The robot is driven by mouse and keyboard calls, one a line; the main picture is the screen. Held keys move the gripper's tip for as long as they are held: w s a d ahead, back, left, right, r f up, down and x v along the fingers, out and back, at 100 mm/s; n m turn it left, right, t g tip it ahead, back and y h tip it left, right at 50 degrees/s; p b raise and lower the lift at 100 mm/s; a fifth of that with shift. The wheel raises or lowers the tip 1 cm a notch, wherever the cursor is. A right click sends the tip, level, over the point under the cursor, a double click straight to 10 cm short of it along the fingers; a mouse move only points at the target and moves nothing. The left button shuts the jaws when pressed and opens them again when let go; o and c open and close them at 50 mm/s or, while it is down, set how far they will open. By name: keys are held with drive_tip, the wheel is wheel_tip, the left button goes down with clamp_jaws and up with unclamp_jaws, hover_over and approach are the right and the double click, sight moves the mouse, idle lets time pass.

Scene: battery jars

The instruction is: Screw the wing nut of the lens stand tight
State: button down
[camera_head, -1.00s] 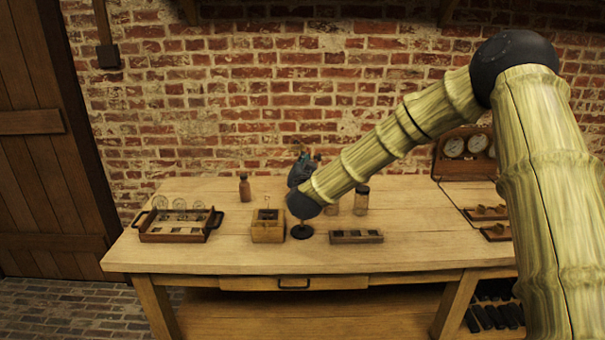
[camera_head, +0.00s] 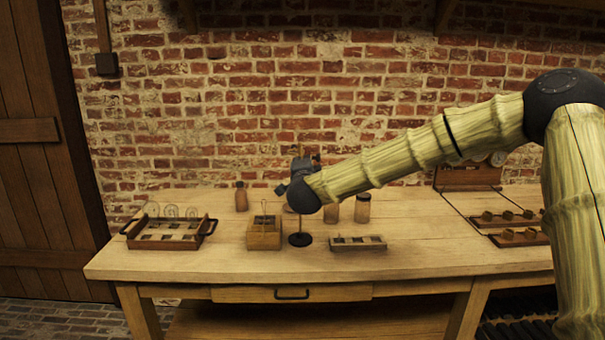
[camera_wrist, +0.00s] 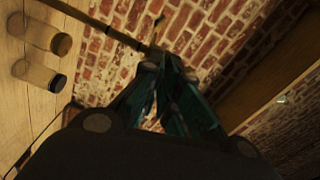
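The lens stand has a round black base (camera_head: 300,240) on the table, between a wooden box and a slotted block. Its upper part is largely hidden behind my gripper and forearm in the head view. In the wrist view a thin rod (camera_wrist: 105,26) runs from the upper left toward my fingertips, with a small brass-coloured piece (camera_wrist: 158,27) just beyond them. I cannot tell whether that piece is the wing nut. My gripper (camera_wrist: 162,59) is at the rod, its dark teal fingers converging close together. Whether they are shut on the wing nut is too dark to tell.
A wooden box (camera_head: 264,236) stands left of the base and a slotted block (camera_head: 358,243) right of it. A handled tray (camera_head: 170,235) is farther left. Jars (camera_head: 362,208) and a brown bottle (camera_head: 241,197) stand behind. The front table strip is clear.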

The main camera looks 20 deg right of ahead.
drive_tip(key=shift+d+f+m+b, duration=0.1)
drive_tip(key=shift+f+m+b, duration=0.2)
drive_tip(key=shift+m+b, duration=0.7)
drive_tip(key=c, duration=1.7)
unclamp_jaws()
drive_tip(key=shift+d, duration=0.1)
drive_tip(key=shift+r, duration=0.1)
drive_tip(key=v, duration=1.2)
